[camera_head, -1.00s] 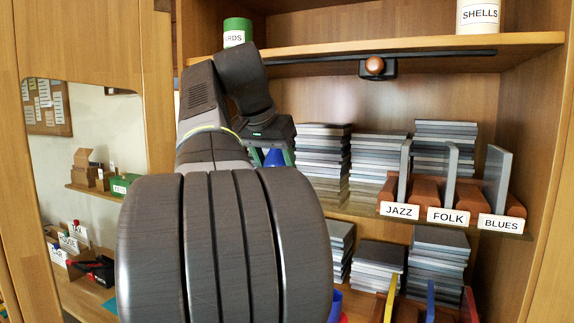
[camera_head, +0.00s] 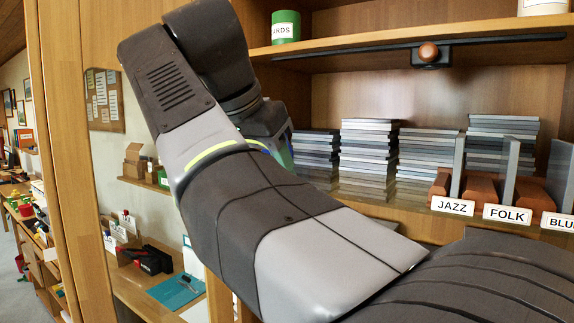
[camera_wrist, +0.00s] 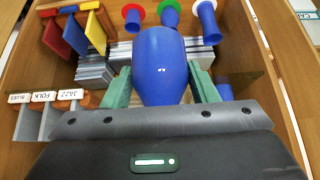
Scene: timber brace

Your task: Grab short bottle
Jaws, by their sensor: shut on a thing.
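A blue bottle-like object (camera_wrist: 160,65) with a rounded body is between the two green fingers of my gripper (camera_wrist: 162,88) in the wrist view. The fingers press on it from both sides, and it fills the gap between them. Its far end and base cannot be made out. In the head view, my gripper (camera_head: 284,143) is at the left end of the shelf with the disc stacks, mostly hidden behind my own arm. The blue object is not clearly visible there.
Stacks of flat cases (camera_head: 368,155) stand just right of my gripper. Labelled JAZZ, FOLK and BLUES dividers (camera_head: 507,214) are farther right. A green-labelled can (camera_head: 286,27) stands on the upper shelf. Several blue pieces with coloured rims (camera_wrist: 209,22) show in the wrist view.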

